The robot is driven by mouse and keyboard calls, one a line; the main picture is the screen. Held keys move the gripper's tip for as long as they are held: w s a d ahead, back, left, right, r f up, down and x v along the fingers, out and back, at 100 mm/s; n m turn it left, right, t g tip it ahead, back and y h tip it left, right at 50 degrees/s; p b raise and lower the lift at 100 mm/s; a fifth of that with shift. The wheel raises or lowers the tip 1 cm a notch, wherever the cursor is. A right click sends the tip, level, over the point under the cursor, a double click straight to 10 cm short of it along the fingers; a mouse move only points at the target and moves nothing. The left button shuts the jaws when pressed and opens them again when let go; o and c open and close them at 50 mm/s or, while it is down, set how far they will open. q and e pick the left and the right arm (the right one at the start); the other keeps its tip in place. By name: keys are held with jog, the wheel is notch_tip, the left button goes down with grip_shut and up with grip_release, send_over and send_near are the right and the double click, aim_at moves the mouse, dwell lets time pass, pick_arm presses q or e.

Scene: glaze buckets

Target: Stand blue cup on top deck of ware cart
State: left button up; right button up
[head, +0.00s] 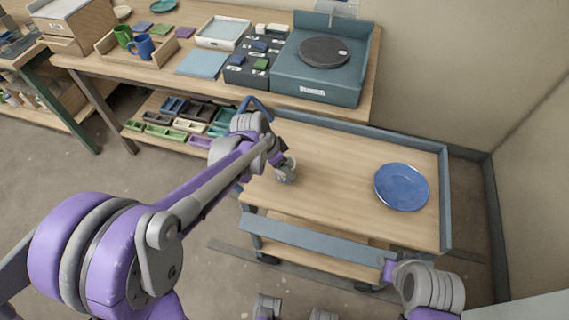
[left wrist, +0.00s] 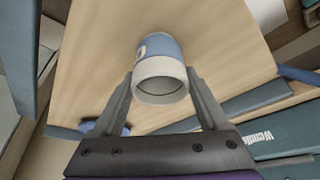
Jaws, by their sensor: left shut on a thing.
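The blue cup (left wrist: 160,47) with a pale band at its rim shows in the left wrist view. Its open mouth faces the camera. My left gripper (left wrist: 160,80) is shut on it, one finger on each side. In the head view my left gripper (head: 284,172) is over the left part of the ware cart's wooden top deck (head: 325,175). The cup's base is hidden, so I cannot tell whether it touches the deck. Part of my right arm shows at the lower right of the head view, but no right fingers show.
A blue plate (head: 401,187) lies on the right of the deck. Raised grey-blue rails (head: 445,200) edge the deck. Behind stands a workbench with a teal wheel unit (head: 318,75), a blue mug (head: 143,47) and a green mug (head: 123,36). The deck's middle is clear.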

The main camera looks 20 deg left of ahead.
pick_arm(q)
jog(key=o, duration=1.4)
jog(key=shift+o, duration=0.2)
jog(key=shift+r, duration=0.1)
jog(key=shift+a+r, duration=0.1)
jog(key=shift+r, duration=0.25)
jog(key=p+v, duration=0.2)
jog(key=v, duration=0.9)
jog(key=s+f+n+t+y, duration=0.1)
jog(key=s+n, duration=0.3)
jog(key=s, duration=0.5)
jog(key=s+a+f+n+t+y, duration=0.1)
jog(key=s+f+n, duration=0.3)
jog(key=s, duration=0.6)
jog(key=shift+a+f+n+y, duration=0.3)
jog(key=shift+n+y, duration=0.3)
jog(key=shift+n, duration=0.1)
